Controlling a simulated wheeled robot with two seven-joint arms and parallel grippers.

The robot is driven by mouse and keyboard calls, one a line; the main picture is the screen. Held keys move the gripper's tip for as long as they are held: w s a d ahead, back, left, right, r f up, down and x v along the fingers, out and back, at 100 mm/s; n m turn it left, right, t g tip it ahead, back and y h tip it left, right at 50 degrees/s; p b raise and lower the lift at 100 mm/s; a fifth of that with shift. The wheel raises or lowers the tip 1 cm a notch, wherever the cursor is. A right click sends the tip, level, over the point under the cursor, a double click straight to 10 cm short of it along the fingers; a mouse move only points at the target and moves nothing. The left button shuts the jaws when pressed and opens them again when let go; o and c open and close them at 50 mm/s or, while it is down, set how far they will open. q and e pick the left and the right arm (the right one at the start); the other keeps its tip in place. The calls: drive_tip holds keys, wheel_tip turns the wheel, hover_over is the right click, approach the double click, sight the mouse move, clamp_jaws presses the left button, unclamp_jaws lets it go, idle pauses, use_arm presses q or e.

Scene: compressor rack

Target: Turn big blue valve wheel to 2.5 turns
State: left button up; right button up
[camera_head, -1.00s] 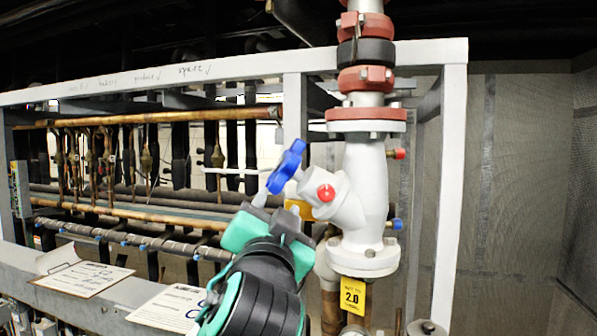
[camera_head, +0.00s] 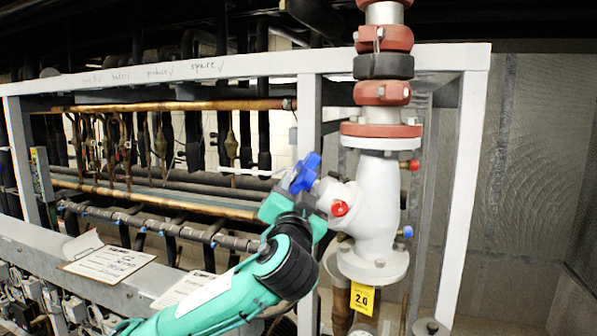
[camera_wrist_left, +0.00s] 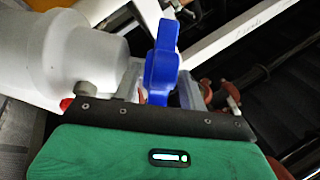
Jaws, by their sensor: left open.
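The big blue valve wheel (camera_head: 305,172) sits on the end of the white angled valve body (camera_head: 372,205), left of the vertical pipe. My left gripper (camera_head: 296,198) is at the wheel, its green housing just below and left of it. In the left wrist view the blue wheel (camera_wrist_left: 161,66) stands upright, edge-on, between the two fingers of my gripper (camera_wrist_left: 160,92). The gripper is open; a finger shows on each side of the wheel. Whether either finger touches the wheel cannot be told. My right gripper does not show.
A white frame post (camera_head: 308,115) stands right behind the wheel. A red cap (camera_head: 340,208) sits on the valve body close to my gripper. A yellow 2.0 tag (camera_head: 362,298) hangs below. Copper and black pipes fill the rack at left; paper sheets (camera_head: 110,263) lie on the lower beam.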

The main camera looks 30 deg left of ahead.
sight(304, 175)
use_arm(q)
drive_tip(key=shift+x, duration=0.85)
clamp_jaws()
drive_tip(key=shift+d+n+g, duration=0.1)
drive_tip(key=shift+n+g, duration=0.2)
drive_tip(key=g, duration=0.1)
drive_tip(key=n+g+y, duration=0.1)
drive_tip(key=g, duration=0.1)
drive_tip(key=shift+d+r+n, duration=0.15)
drive_tip(key=shift+r+n, duration=0.05)
drive_tip(key=shift+n, duration=0.1)
drive_tip(key=g, duration=0.2)
drive_tip(key=n+g, duration=0.1)
drive_tip(key=g, duration=0.1)
drive_tip(key=n+g, duration=0.1)
drive_tip(key=shift+w+d+r+g, duration=0.2)
drive_tip(key=shift+r+g, duration=0.1)
drive_tip(key=shift+g, duration=0.1)
drive_tip(key=g, duration=0.1)
drive_tip(key=n+g, duration=0.1)
drive_tip(key=g, duration=0.1)
drive_tip(key=n+g+h, duration=0.1)
drive_tip(key=g, duration=0.1)
drive_tip(key=shift+w+r+p, duration=0.1)
drive_tip(key=shift+r+p, duration=0.2)
drive_tip(key=shift+p, duration=0.05)
drive_tip(key=shift+w+r+n+g+h, duration=0.15)
drive_tip(key=shift+n+g+h, duration=0.5)
drive_tip(key=shift+g, duration=0.75)
drive_tip(key=shift+a, duration=0.1)
